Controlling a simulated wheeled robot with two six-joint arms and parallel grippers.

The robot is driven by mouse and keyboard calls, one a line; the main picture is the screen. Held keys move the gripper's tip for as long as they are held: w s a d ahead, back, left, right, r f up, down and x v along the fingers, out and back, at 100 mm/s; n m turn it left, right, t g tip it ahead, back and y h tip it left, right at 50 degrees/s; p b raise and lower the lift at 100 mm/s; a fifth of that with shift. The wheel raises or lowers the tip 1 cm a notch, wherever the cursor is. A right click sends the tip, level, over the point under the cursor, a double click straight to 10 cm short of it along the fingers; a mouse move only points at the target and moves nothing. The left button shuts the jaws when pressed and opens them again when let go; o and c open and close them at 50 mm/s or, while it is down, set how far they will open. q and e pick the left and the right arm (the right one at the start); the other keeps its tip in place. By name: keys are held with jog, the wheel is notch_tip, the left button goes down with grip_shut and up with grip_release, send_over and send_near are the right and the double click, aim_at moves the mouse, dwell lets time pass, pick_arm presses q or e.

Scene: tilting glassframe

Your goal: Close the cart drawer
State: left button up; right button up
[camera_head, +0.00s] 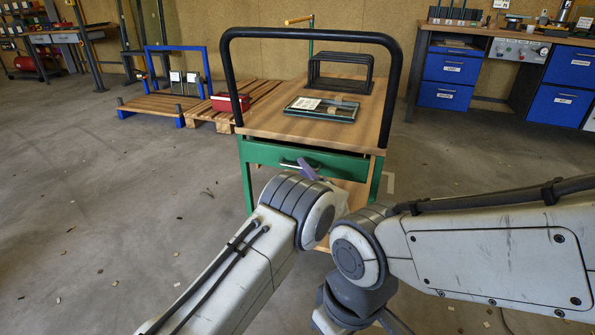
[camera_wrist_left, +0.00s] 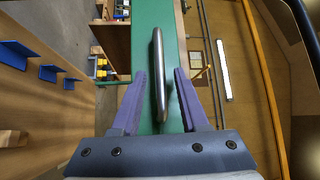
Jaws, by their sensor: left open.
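The cart (camera_head: 265,122) has a wooden top and a green frame, and a black push bar rises over it. Its green drawer front (camera_head: 345,165) is below the top on the near side; it also shows in the left wrist view (camera_wrist_left: 147,25). I cannot tell how far out the drawer stands. A metal bar handle (camera_wrist_left: 158,60) is on the green front. My left gripper (camera_wrist_left: 160,73) is open, with its purple fingers on either side of the handle and visible gaps to it. In the head view, this gripper (camera_head: 309,169) is at the handle, mostly hidden by my arm. My right gripper is not seen.
A framed tray (camera_head: 321,109) and a black wire rack (camera_head: 341,72) are on the cart top. A red box (camera_head: 229,102) and wooden pallets (camera_head: 160,106) are behind at the left. A workbench with blue drawers (camera_head: 452,68) stands at the right. The floor at the left is mostly clear.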

pick_arm(q)
jog(key=shift+w+a, duration=0.15)
jog(key=shift+a, duration=0.1)
jog(key=c, duration=0.4)
grip_shut()
jog(key=shift+d, duration=0.2)
dwell(0.7)
